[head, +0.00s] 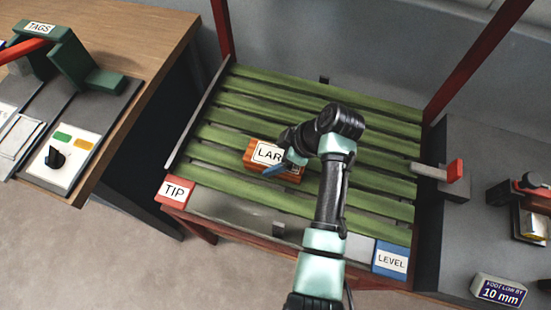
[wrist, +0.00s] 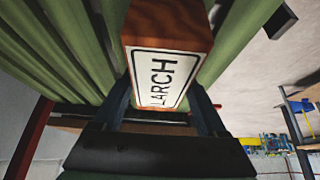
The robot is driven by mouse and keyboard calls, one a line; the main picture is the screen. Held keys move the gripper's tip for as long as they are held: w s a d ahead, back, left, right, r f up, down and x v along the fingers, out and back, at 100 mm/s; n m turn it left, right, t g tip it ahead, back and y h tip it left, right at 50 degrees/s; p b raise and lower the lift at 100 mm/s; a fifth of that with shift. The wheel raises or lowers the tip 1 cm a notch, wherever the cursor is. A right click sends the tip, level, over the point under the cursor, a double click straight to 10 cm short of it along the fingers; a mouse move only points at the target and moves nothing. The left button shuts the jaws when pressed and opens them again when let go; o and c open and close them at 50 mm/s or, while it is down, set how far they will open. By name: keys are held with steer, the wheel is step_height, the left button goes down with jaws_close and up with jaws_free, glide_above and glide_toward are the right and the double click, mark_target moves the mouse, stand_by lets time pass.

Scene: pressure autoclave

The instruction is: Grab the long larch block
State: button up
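The larch block (head: 267,154) is orange-brown wood with a white label. In the wrist view my gripper (wrist: 163,105) has one dark finger on each side of the block. Whether both fingers press on it is not clear.
The slatted rack (head: 350,106) has red posts, a red TIP plate (head: 174,190) and a blue LEVEL plate (head: 391,257). A red-tipped lever (head: 455,170) stands at its right. A wooden bench (head: 139,40) with a green TAGS holder (head: 72,55) is at left.

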steer(key=c, duration=0.7)
jaws_close()
steer(key=shift+r, duration=0.1)
